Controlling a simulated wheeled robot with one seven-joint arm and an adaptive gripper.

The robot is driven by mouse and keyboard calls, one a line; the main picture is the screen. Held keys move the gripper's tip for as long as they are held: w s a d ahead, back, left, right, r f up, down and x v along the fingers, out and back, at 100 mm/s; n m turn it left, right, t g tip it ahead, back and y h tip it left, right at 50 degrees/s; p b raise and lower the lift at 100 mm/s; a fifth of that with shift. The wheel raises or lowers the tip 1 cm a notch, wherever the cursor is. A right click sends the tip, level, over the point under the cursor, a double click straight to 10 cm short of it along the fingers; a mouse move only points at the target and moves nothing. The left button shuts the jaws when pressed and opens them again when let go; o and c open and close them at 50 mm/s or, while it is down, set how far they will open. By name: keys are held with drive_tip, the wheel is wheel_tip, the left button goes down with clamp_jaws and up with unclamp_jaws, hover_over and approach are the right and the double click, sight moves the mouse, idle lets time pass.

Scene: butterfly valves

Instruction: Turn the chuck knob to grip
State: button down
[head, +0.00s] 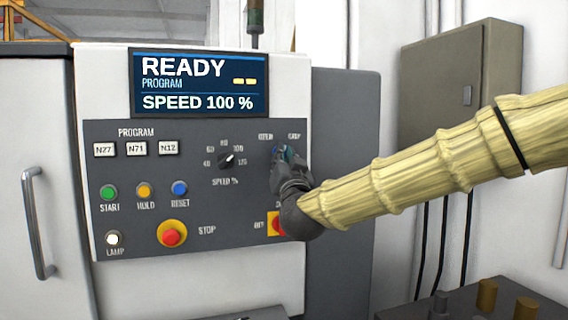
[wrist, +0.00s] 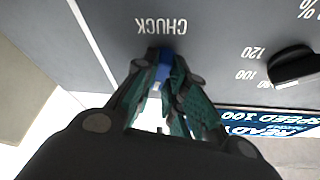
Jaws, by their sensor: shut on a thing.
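The chuck knob (wrist: 162,66) is blue and sits on the dark grey control panel, close to the upside-down CHUCK label (wrist: 162,26) in the wrist view. My gripper (wrist: 160,82) has its two green-padded fingers closed around the knob from both sides. In the head view my gripper (head: 285,158) reaches the panel's upper right from the right side. Only a bit of blue shows there. Two small labels stand above the knob; the right one (head: 294,135) looks like GRIP. The knob's pointer direction is hidden by the fingers.
The black speed dial (head: 226,160) is left of my gripper in the head view. A red switch on a yellow plate (head: 274,225) lies below, partly behind my wrist. A red stop button (head: 172,234) is lower left. The screen (head: 198,84) reads READY.

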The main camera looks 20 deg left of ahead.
drive_tip(key=shift+r+m+t+h, duration=0.15)
drive_tip(key=shift+m+h, duration=0.3)
drive_tip(key=shift+m, duration=0.4)
drive_tip(key=shift+r+m+t+h, duration=0.15)
drive_tip(key=shift+m+h, duration=0.3)
drive_tip(key=shift+m, duration=0.4)
drive_tip(key=c, duration=1.5)
unclamp_jaws()
drive_tip(key=shift+f, duration=0.1)
drive_tip(key=shift+o, duration=0.2)
drive_tip(key=shift+f, duration=0.1)
drive_tip(key=v, duration=1.2)
